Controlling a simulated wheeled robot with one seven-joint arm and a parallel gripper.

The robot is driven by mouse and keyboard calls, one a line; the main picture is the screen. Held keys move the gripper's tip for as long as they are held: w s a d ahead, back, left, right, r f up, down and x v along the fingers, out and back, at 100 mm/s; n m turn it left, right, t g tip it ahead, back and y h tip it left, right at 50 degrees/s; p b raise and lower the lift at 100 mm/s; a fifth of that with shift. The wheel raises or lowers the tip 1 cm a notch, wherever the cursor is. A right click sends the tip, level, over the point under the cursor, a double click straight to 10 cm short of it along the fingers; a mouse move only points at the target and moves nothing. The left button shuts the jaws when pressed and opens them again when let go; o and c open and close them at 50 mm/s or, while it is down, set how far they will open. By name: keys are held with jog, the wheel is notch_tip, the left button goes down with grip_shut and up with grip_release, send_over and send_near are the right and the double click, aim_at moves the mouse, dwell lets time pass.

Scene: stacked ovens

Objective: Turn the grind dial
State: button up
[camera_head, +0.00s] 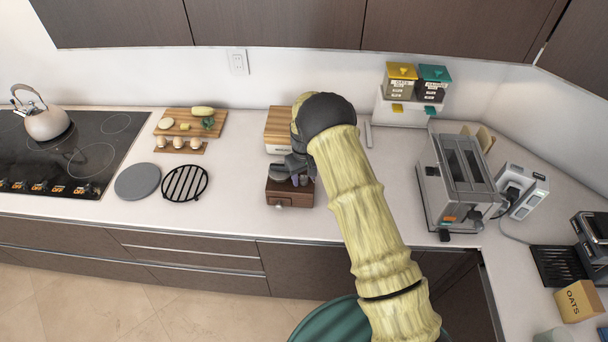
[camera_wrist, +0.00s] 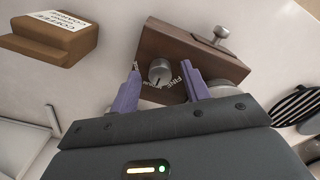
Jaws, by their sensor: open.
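The grinder is a small dark wooden box (camera_head: 290,193) on the counter, left of my arm in the head view. In the wrist view its brown wooden body (camera_wrist: 205,50) shows close up, with a round metal grind dial (camera_wrist: 160,72) on its face and small lettering beside it. My gripper (camera_wrist: 163,85) is open, with one purple finger on each side of the dial. I cannot tell whether either finger touches it. In the head view the gripper (camera_head: 295,178) is mostly hidden by my arm.
A black round trivet (camera_head: 185,183) lies to the left. A toaster (camera_head: 460,180) stands to the right. The counter in front of the grinder is clear.

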jog(key=c, duration=1)
jog(key=shift+b, duration=0.3)
jog(key=m+b, duration=0.2)
jog(key=shift+f+m, duration=0.15)
jog(key=shift+m, duration=0.15)
jog(key=m+b, duration=0.2)
jog(key=shift+m, duration=0.3)
jog(key=m+b, duration=0.1)
jog(key=m, duration=0.2)
jog(key=shift+m+b, duration=0.3)
jog(key=shift+b, duration=0.05)
jog(key=shift+m+b, duration=0.4)
jog(key=shift+m, duration=1.2)
jog(key=shift+r, duration=0.2)
